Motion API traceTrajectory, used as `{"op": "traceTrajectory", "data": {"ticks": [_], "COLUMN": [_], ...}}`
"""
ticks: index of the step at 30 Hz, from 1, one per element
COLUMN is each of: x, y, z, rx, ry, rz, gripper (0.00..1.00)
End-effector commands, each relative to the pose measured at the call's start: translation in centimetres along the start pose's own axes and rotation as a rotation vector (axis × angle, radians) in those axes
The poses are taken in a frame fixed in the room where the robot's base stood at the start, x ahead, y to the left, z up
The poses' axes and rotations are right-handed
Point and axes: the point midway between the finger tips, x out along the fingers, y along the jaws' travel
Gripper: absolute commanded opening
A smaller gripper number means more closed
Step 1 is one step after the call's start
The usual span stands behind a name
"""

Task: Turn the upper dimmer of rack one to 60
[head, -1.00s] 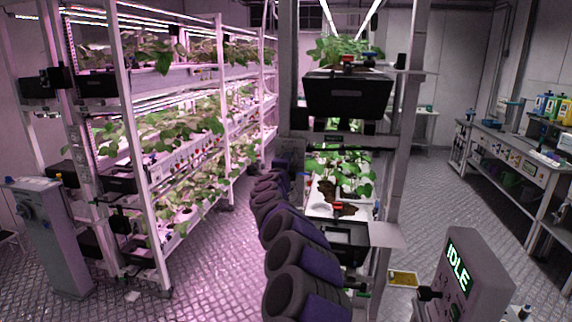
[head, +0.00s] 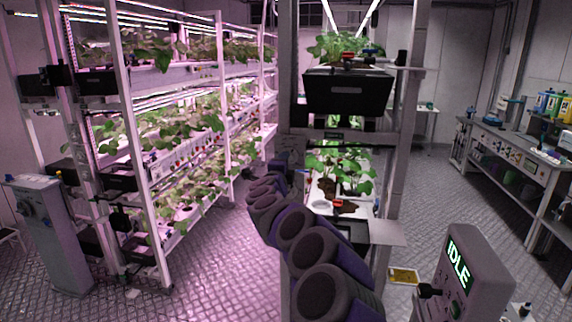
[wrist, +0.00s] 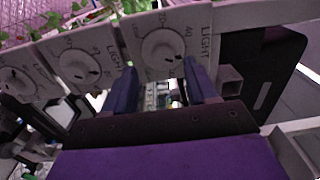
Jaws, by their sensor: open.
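In the wrist view, several pale round dials sit on white panels with dark printing. The nearest dial (wrist: 163,47) has the word LIGHT beside it; a second dial (wrist: 80,67) and a third dial (wrist: 18,80) lie to its left. My gripper (wrist: 160,86) is open and empty, its two dark blue fingers apart, just below the nearest dial in the picture, with one fingertip toward each side of it. I cannot tell whether they touch it, nor read its setting. In the head view my gripper is hidden beyond my arm near the middle rack (head: 398,190).
A long white plant rack (head: 222,110) stands left, with a grey pedestal (head: 50,235) before it. A black bin (head: 347,93) is on the middle rack. A console (head: 472,275) reading IDLE stands front right, and a workbench (head: 515,152) far right.

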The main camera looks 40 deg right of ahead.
Motion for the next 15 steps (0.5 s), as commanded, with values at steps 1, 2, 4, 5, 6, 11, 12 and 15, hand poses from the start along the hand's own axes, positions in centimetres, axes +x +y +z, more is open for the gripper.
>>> {"op": "traceTrajectory", "data": {"ticks": [1, 2, 4, 5, 6, 11, 12, 15], "x": [-0.6, -1.0, -1.8, -2.1, -2.5, -4.5, -5.0, -6.3], "y": [-0.2, -0.3, -0.2, -0.1, -0.1, -0.2, -0.1, 0.0], "z": [0.0, -0.1, 0.0, -0.1, -0.1, -0.1, -0.1, 0.0], "rx": [0.004, 0.004, 0.004, 0.003, 0.003, 0.005, 0.004, 0.002], "ry": [-0.002, -0.002, -0.003, -0.002, -0.002, -0.003, -0.002, -0.001], "rz": [0.000, -0.002, -0.002, 0.000, 0.001, -0.002, 0.000, 0.000], "gripper": [0.57, 0.57, 0.57, 0.57, 0.57, 0.57, 0.57, 0.57]}}
